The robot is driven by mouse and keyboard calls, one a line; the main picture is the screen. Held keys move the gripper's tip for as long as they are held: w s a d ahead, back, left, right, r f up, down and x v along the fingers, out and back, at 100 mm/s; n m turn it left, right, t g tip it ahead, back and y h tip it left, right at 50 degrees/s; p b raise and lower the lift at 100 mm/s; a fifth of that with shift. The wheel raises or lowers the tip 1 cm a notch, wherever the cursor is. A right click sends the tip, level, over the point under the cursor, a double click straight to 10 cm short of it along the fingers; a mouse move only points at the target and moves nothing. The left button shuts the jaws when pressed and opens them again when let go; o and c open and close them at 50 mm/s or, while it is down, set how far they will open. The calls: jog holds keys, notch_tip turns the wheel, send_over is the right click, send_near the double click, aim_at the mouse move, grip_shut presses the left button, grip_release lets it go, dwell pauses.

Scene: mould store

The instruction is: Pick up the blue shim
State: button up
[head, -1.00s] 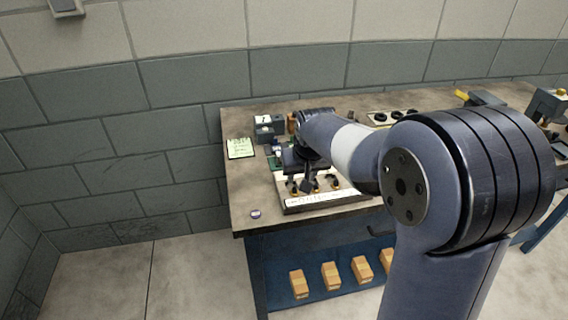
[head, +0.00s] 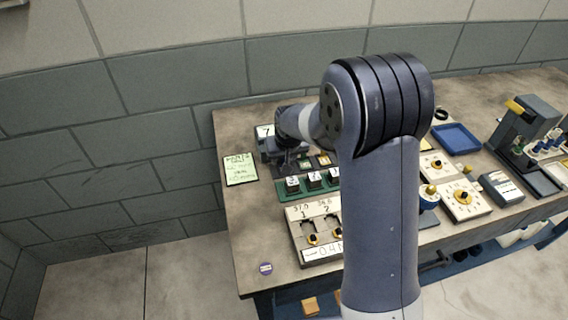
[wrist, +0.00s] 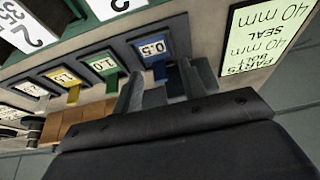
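The blue shim (wrist: 158,70) sits in a dark rack (wrist: 100,50) in the wrist view, below a white 0.5 label with a blue border. In the head view my gripper (head: 287,155) is over the back left of the bench, and hides the blue shim.
A green note card (head: 240,169) lies left of the rack and shows in the wrist view (wrist: 265,40). A green holder (head: 297,190) with numbered blocks and a white-labelled tray (head: 306,255) stand in front.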

grip_shut()
dwell(0.3)
notch_tip(320, 180, up, 10)
jog(key=shift+b, duration=0.45)
